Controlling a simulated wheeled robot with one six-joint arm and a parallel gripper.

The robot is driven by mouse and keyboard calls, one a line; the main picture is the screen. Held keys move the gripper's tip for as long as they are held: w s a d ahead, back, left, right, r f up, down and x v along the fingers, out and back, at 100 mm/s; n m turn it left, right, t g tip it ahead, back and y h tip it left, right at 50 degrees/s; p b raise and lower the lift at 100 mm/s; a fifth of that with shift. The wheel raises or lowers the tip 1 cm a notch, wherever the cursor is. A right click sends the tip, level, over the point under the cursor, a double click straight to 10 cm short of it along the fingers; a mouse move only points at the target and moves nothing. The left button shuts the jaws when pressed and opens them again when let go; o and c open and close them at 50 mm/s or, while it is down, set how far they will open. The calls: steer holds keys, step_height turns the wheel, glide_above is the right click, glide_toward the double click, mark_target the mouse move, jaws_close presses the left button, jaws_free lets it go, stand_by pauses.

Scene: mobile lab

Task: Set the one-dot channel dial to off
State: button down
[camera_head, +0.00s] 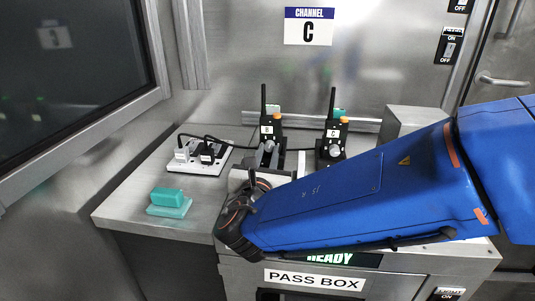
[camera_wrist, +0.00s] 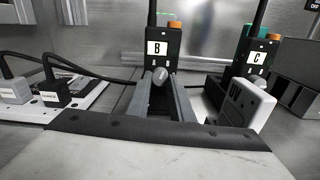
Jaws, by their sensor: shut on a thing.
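A black radio labelled B (camera_head: 268,132) stands upright on the counter, with an antenna and an orange knob on top. It also shows in the wrist view (camera_wrist: 173,40). My gripper (camera_wrist: 162,84) is shut on the grey dial (camera_wrist: 160,75) on radio B's front, with one finger on each side. The gripper also shows in the head view (camera_head: 267,157). A similar radio labelled C (camera_head: 345,134) stands to the right, with a round grey dial (camera_head: 335,151) on its front. I cannot make out dot marks on either dial, nor the held dial's setting.
A white power strip (camera_head: 218,163) with plugs and black cables lies left of radio B. A teal block (camera_head: 168,197) sits at the counter's front left. A pale block marked UV (camera_wrist: 247,102) stands close right of my gripper.

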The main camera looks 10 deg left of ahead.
steer(key=n, duration=0.5)
steer(key=shift+n, duration=0.3)
steer(key=n, duration=0.5)
steer(key=shift+d, duration=0.1)
steer(key=n, duration=0.5)
steer(key=shift+n, duration=0.4)
steer(key=n, duration=0.4)
steer(key=shift+r+n, duration=0.1)
steer(key=shift+n, duration=0.3)
steer(key=c, duration=1.6)
jaws_free()
steer(key=shift+o, duration=0.2)
steer(key=shift+s, duration=0.1)
